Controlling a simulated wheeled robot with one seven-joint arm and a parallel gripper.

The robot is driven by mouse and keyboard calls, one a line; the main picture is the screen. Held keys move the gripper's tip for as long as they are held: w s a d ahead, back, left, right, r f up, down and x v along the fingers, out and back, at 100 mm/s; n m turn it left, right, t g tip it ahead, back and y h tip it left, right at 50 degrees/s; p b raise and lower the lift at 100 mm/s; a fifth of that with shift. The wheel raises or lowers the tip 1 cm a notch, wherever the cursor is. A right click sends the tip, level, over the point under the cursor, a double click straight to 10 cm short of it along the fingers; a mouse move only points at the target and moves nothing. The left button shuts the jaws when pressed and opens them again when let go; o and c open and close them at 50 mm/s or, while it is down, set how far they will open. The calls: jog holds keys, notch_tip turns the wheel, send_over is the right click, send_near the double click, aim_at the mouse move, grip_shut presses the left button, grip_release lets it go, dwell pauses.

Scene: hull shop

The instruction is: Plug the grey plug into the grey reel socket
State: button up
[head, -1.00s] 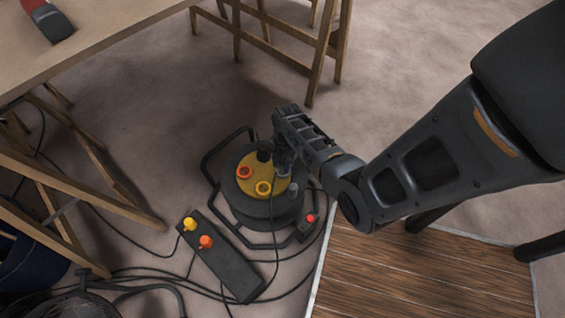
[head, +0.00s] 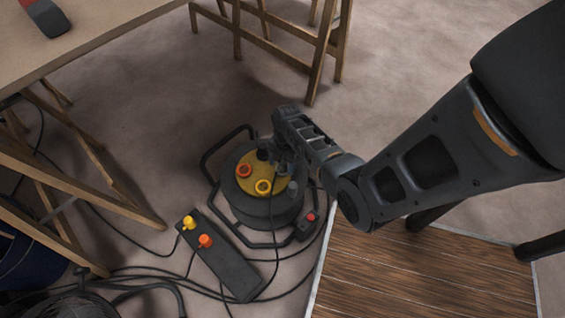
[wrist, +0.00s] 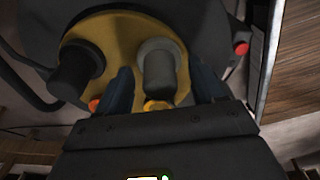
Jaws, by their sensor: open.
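The grey plug (wrist: 160,72) stands between my gripper's two fingers in the wrist view, with a visible gap on each side. My gripper (wrist: 163,90) is open around it. The plug's far end meets a wider grey collar on the reel's yellow face (wrist: 110,35), at the grey socket. It looks seated there, but I cannot tell how deep. In the head view my gripper (head: 284,165) is over the right part of the yellow face and partly hides the plug. The black reel (head: 258,208) stands upright in its tubular frame on the floor.
The face also bears a black plug (wrist: 75,75), an orange socket (head: 244,171) and a yellow socket (head: 263,187). A power strip (head: 232,265) with yellow and orange plugs lies in front, among loose cables. A table (head: 90,35) is at left, a wooden platform (head: 420,270) at right.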

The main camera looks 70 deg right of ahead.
jog(key=r+p, duration=0.1)
jog(key=r, duration=0.1)
jog(key=r+p, duration=0.1)
jog(key=r, duration=0.2)
jog(key=d+r+p, duration=0.1)
jog(key=r, duration=0.1)
jog(key=shift+s+r, duration=0.1)
jog(key=shift+r, duration=0.3)
dwell(0.4)
